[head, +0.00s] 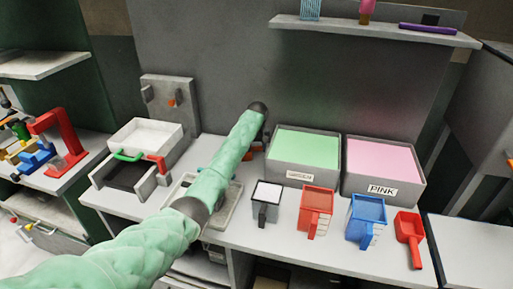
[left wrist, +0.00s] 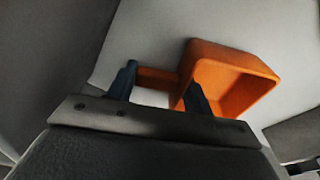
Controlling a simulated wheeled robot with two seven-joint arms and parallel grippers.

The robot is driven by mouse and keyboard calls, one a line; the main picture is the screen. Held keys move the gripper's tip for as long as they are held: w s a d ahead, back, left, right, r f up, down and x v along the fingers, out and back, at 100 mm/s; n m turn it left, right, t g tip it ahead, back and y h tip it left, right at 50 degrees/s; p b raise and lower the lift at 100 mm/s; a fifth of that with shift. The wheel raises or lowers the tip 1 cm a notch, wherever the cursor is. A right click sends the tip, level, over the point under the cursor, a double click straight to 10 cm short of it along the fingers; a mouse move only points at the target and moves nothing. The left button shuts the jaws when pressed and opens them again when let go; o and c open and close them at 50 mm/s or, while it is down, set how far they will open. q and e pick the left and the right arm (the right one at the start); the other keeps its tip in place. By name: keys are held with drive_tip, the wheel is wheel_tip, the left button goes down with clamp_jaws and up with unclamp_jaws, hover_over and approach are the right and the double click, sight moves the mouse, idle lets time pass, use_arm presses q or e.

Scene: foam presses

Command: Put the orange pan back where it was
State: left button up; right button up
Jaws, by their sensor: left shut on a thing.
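The orange pan (left wrist: 238,78) is a square, open, scoop-like pan with a short handle. In the left wrist view it is right of the middle, tilted, with its handle between the two fingers of my left gripper (left wrist: 160,78). The gripper is shut on that handle. The surface behind the pan is plain grey; I cannot tell whether the pan touches it. In the head view my left arm reaches to the back of the counter, left of the green bin, and largely hides its gripper and the pan. My right gripper is in neither view.
A bin of green foam (head: 305,146) and a bin of pink foam (head: 382,160) stand at the back. A press (head: 130,172) stands left; a shelf (head: 375,32) hangs above.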

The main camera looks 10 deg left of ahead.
use_arm(q)
drive_tip(key=o, duration=1.3)
drive_tip(key=shift+f, duration=0.15)
drive_tip(key=shift+c, duration=0.2)
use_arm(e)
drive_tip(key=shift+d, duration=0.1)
use_arm(q)
drive_tip(key=shift+r, duration=0.4)
wheel_tip(320, 180, up, 12)
drive_tip(key=s+b, duration=0.1)
drive_tip(key=b, duration=0.2)
drive_tip(key=shift+s+d+f, duration=0.15)
drive_tip(key=shift+d+f, duration=0.1)
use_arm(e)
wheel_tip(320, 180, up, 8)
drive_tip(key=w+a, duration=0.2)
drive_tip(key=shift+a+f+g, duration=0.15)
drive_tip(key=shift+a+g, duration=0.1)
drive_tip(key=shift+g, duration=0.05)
